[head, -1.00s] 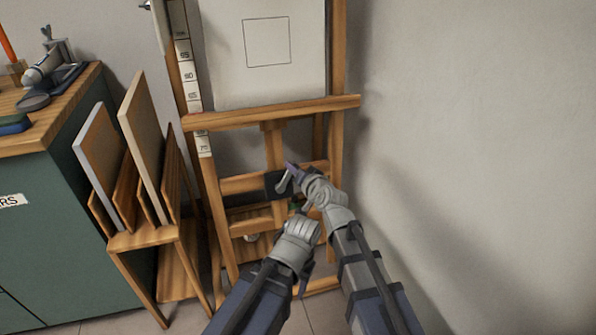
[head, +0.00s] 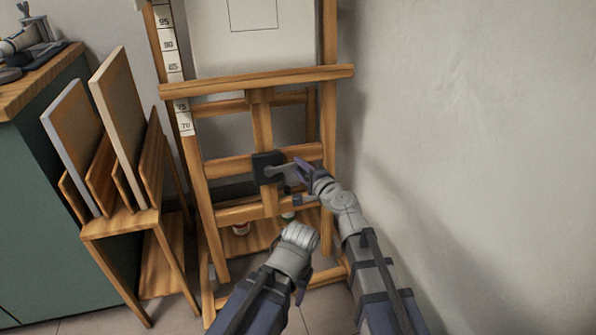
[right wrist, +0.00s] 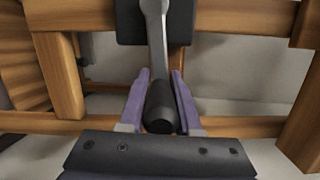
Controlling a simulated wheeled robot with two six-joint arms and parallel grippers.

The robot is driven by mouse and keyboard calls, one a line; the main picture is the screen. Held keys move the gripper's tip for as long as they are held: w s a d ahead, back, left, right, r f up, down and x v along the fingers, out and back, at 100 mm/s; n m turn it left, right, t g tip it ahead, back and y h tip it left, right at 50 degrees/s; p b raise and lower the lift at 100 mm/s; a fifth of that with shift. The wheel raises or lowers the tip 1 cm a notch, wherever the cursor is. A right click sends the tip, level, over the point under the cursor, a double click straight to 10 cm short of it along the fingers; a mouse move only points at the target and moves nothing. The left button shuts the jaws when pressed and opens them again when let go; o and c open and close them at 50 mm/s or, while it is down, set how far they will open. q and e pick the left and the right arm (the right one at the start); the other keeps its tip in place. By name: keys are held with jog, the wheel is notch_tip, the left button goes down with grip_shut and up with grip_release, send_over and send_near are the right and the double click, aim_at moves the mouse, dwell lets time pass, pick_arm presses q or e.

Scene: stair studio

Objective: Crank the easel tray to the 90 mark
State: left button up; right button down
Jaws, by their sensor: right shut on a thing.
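The wooden easel's tray (head: 255,82) is a crossbar below the canvas. Its left end lies over the scale strip (head: 168,45) between the readable 85 and 75 marks, about at 80. The 90 mark (head: 168,45) shows above the tray. The crank (head: 280,170) sticks out from a black box (head: 266,160) on the centre post. My right gripper (head: 303,172) is shut on the crank's dark handle (right wrist: 160,108), with a purple finger on each side in the right wrist view (right wrist: 160,76). My left gripper (head: 297,245) hangs lower, apart from the easel; its fingers are hidden.
A rack with upright boards (head: 125,120) stands left of the easel. A green cabinet (head: 50,190) with a wooden top is further left. A bare wall (head: 470,130) closes the right side.

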jog(key=shift+s+a+f+b, duration=0.1)
jog(key=shift+s+f+b, duration=0.1)
jog(key=shift+f+b, duration=0.6)
jog(key=shift+s+a+f+b, duration=0.1)
jog(key=shift+s+f+b, duration=0.1)
jog(key=shift+f+b, duration=0.55)
jog(key=shift+a+f, duration=0.1)
jog(key=shift+f, duration=0.1)
jog(key=c, duration=0.6)
grip_release()
jog(key=p+v, duration=0.1)
jog(key=v, duration=0.6)
jog(key=shift+s+d, duration=0.3)
